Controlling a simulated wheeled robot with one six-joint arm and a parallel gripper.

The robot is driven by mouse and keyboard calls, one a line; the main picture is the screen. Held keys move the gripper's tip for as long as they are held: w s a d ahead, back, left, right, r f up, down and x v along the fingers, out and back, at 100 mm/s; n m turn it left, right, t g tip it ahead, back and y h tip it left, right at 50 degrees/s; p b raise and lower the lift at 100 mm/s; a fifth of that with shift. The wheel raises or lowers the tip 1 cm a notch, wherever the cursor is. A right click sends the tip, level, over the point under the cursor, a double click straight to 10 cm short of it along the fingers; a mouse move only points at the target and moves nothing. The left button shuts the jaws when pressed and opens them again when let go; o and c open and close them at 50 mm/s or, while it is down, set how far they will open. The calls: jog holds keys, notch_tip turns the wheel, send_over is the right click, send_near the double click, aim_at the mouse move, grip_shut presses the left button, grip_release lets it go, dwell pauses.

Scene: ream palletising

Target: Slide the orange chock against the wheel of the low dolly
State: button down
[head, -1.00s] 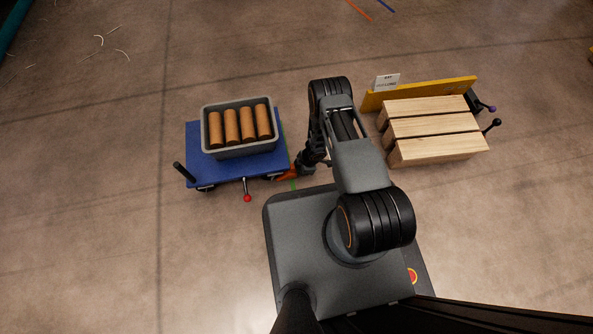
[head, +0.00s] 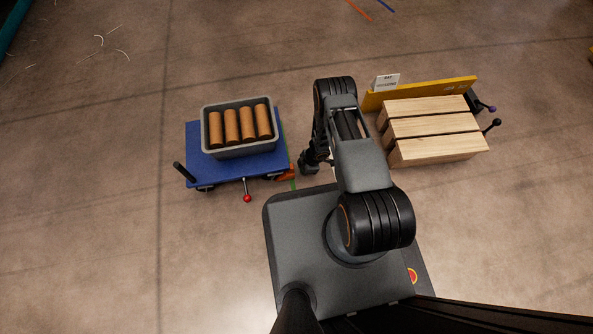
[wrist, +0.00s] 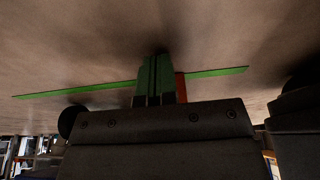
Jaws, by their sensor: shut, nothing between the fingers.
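The low dolly (head: 232,171) has a blue deck and stands on the floor left of my arm. The orange chock (head: 286,173) is on the floor at its right front corner, beside the dark front wheel (head: 269,178). Whether chock and wheel touch is too small to tell. My gripper (head: 307,169) is low, just right of the chock, with a small gap seen from above. In the wrist view its fingers (wrist: 154,80) are closed together and empty, and a strip of the orange chock (wrist: 181,87) shows beside them, the rest hidden.
A grey crate (head: 204,135) with several brown rolls sits on the dolly. A red-knobbed lever (head: 247,197) sticks out in front. A green floor line (wrist: 218,72) passes by the fingers.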

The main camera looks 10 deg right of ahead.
jog(key=shift+d+r, duration=0.1)
jog(key=shift+d, duration=0.4)
jog(key=p+v, duration=0.5)
jog(key=v, duration=0.3)
jog(key=shift+d, duration=0.3)
jog(key=shift+r, duration=0.15)
